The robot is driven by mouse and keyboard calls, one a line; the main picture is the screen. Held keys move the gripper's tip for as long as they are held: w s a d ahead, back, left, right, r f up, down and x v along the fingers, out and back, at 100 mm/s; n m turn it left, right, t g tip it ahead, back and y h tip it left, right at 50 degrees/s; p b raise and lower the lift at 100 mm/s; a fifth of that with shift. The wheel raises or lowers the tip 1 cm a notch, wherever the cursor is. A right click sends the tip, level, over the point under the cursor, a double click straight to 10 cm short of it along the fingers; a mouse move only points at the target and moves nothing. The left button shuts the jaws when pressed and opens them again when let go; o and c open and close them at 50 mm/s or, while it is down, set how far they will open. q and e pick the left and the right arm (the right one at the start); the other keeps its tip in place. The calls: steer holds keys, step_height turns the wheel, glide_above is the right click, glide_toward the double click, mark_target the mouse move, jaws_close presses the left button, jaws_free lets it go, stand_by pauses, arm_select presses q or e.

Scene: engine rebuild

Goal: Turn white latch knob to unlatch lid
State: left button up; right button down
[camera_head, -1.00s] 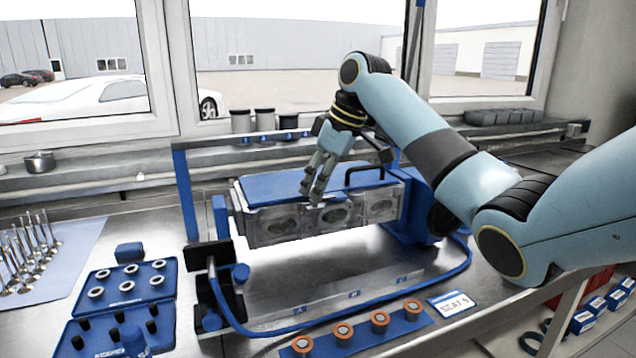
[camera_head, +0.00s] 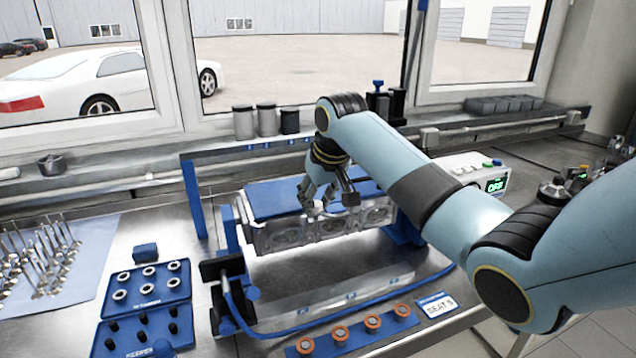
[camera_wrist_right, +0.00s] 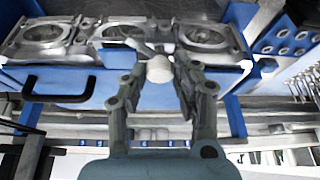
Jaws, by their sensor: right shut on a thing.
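The white latch knob (camera_wrist_right: 159,69) is a small pale round piece at the edge of the blue lid (camera_wrist_right: 160,99), beside the row of round metal openings. My right gripper (camera_wrist_right: 157,76) is shut on the knob, one finger on each side. In the head view, my right gripper (camera_head: 312,206) reaches down to the front edge of the blue lid (camera_head: 268,200), and its fingers hide the knob. The lid lies flat over the clear-fronted block (camera_head: 285,234). Whether the latch has turned cannot be told. My left gripper is not in view.
A black handle (camera_wrist_right: 58,98) stands out from the lid near my right gripper. A blue tray (camera_head: 146,288) of rings and valves (camera_head: 40,262) lie to the left. A window and ledge are behind.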

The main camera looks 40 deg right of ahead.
steer(key=m+h, duration=0.1)
steer(key=m, duration=0.1)
steer(key=shift+w+a+r+m+p, duration=0.1)
steer(key=shift+m+p, duration=0.2)
steer(key=shift+m, duration=0.1)
steer(key=m+h, duration=0.1)
steer(key=m, duration=0.2)
steer(key=shift+a+m+g, duration=0.1)
steer(key=shift+m+g, duration=0.2)
steer(key=shift+g, duration=0.1)
steer(key=shift+w+m+g+h, duration=0.15)
steer(key=shift+m+g+h, duration=0.4)
steer(key=shift+m, duration=1.25)
steer(key=c, duration=1)
jaws_free()
steer(key=v, duration=1.2)
steer(key=shift+w+a, duration=0.1)
